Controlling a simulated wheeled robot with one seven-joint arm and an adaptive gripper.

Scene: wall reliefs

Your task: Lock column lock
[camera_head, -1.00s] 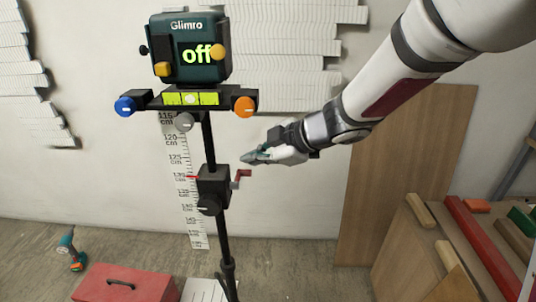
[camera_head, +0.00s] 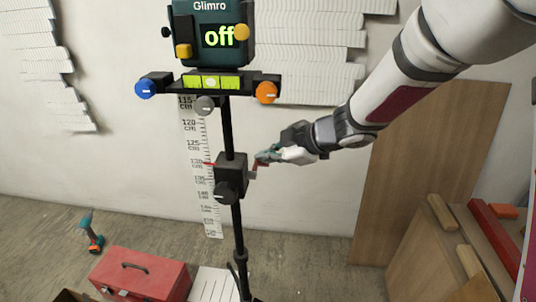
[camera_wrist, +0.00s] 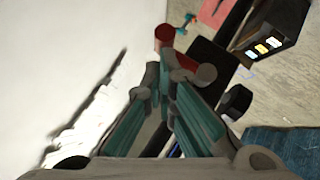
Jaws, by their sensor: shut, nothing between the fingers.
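A black clamp block (camera_head: 231,172) sits on the upright column (camera_head: 238,218). A dark round knob (camera_head: 225,193) with a pale mark is on its lower front; a dark knob (camera_wrist: 235,102) also shows right of my fingers in the wrist view. A red crank (camera_wrist: 164,34) sticks out from the block's right side, just beyond my fingertips in the wrist view. My gripper (camera_head: 263,158) is shut and empty at the block's right side and covers part of the crank in the head view. I cannot tell whether it touches the crank.
A Glimro device (camera_head: 212,35) reading "off" tops the column, above a bar with a blue knob (camera_head: 146,89) and an orange knob (camera_head: 266,92). A scale strip (camera_head: 196,145) is behind. A red toolbox (camera_head: 140,274) and a drill (camera_head: 90,234) are on the floor.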

